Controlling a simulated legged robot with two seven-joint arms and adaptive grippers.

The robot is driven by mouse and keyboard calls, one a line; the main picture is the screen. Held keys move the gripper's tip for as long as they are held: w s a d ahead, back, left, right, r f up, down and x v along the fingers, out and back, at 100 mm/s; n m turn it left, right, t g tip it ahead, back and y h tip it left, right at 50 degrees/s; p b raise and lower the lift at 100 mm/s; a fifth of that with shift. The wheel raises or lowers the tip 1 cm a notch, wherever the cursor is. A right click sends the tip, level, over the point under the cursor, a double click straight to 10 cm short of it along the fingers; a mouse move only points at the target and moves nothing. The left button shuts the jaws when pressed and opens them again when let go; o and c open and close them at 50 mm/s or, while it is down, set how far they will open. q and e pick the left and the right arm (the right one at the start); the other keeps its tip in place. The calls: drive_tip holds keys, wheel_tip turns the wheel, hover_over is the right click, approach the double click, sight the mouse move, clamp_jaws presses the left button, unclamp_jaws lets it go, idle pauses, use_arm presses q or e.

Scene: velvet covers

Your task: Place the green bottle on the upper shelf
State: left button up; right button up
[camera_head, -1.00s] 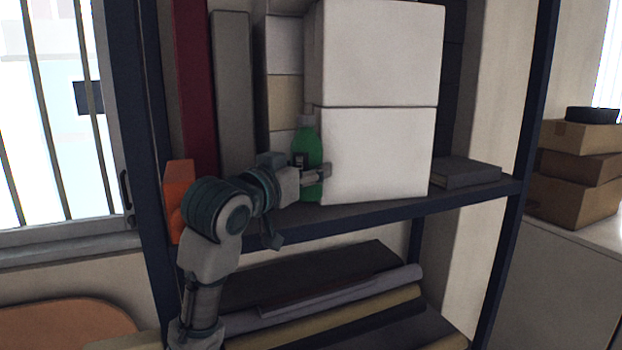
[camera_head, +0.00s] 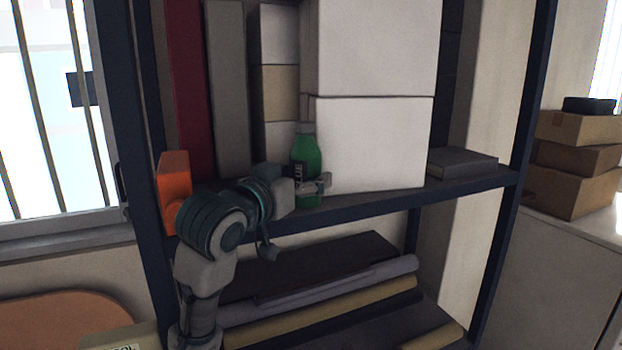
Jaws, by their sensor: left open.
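The green bottle (camera_head: 306,158) stands upright on the upper shelf (camera_head: 400,201), close to the left side of the stacked white boxes. It has a grey cap and a dark label with light lettering. My left gripper (camera_head: 322,187) is open at the lower part of the bottle, with a fingertip showing in front and to the right of it. The other finger is hard to make out, and I cannot tell whether the gripper touches the bottle. My right gripper is not in view.
Two stacked white boxes (camera_head: 372,145) stand right of the bottle. An orange object (camera_head: 173,190), a red binder (camera_head: 190,95) and a grey binder (camera_head: 228,90) are at the left. A dark book (camera_head: 462,163) lies at the right. Rolls (camera_head: 330,300) fill the lower shelf.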

use_arm(q)
drive_tip(key=b+v, duration=0.4)
drive_tip(key=v, duration=0.7)
drive_tip(key=shift+d, duration=0.15)
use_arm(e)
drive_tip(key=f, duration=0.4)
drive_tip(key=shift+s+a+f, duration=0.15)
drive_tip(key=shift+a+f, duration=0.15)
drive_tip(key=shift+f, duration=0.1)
